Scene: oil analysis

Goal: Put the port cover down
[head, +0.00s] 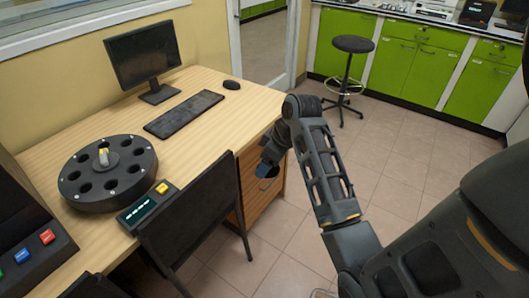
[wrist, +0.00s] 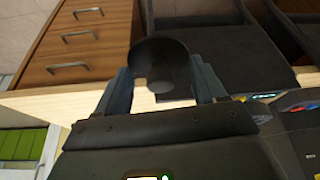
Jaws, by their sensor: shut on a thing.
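My gripper (wrist: 162,88) is shut on a dark, round, cup-like piece, which I take to be the port cover (wrist: 160,55). The cover sits between the two fingertips in the wrist view, with its round face towards the camera. In the head view my gripper (head: 266,168) hangs beside the desk's drawer end, right of the black chair. The cover cannot be made out clearly there. The wooden desk (head: 215,120) is to the left of my gripper.
A black carousel with round holes (head: 75,187) and a small display box (head: 148,207) stand on the desk. A keyboard (head: 184,114), mouse (head: 231,85) and monitor (head: 143,52) are behind. The black chair (head: 190,225) blocks the desk's front.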

